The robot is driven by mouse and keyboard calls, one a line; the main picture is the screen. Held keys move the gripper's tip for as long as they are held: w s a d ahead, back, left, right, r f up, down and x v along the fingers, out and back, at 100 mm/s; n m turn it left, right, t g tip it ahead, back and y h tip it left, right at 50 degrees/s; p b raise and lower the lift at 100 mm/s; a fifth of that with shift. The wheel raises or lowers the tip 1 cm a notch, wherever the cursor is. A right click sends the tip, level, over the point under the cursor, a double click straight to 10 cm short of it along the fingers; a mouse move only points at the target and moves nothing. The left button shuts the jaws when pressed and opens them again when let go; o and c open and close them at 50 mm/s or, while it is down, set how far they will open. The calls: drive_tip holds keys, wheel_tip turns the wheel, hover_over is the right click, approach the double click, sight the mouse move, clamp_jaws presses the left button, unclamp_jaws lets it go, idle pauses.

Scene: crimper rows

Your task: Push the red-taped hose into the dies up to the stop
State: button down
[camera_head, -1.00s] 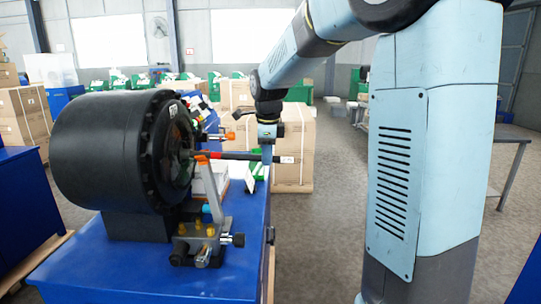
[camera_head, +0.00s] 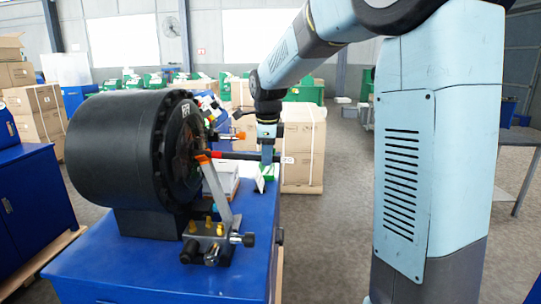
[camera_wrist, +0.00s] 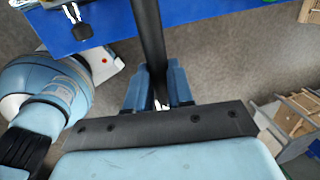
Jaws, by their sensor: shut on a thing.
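The crimper (camera_head: 120,150) is a large black drum on a blue bench at the left of the head view. Its die opening faces right and is seen edge-on. The black hose with a band of red tape (camera_head: 236,155) runs level from the crimper's face to my gripper (camera_head: 267,157). The hose's left end is hidden behind the orange-tipped lever and the drum's rim, so I cannot tell how deep it sits.
A metal lever with an orange tip (camera_head: 218,185) stands in front of the crimper's face. A fitting block with brass knobs (camera_head: 210,240) is at its base. The blue bench (camera_head: 160,270) has boxes behind it. A carton (camera_head: 303,150) stands behind my gripper.

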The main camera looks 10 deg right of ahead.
sight(254, 156)
drive_tip(key=shift+w+a+r, duration=0.1)
drive_tip(key=shift+w+a, duration=0.1)
drive_tip(key=shift+a, duration=0.45)
drive_tip(key=shift+w+a+f, duration=0.1)
drive_tip(key=shift+w+a, duration=0.15)
drive_tip(key=shift+a, duration=0.35)
drive_tip(key=shift+w+a+r, duration=0.1)
drive_tip(key=shift+w+a, duration=0.1)
drive_tip(key=shift+a, duration=0.45)
drive_tip(key=shift+r, duration=0.15)
drive_tip(key=shift+s, duration=0.1)
unclamp_jaws()
idle(0.6)
wheel_tip(254, 156, up, 7)
drive_tip(key=s, duration=0.1)
drive_tip(key=shift+a, duration=0.2)
idle(1.0)
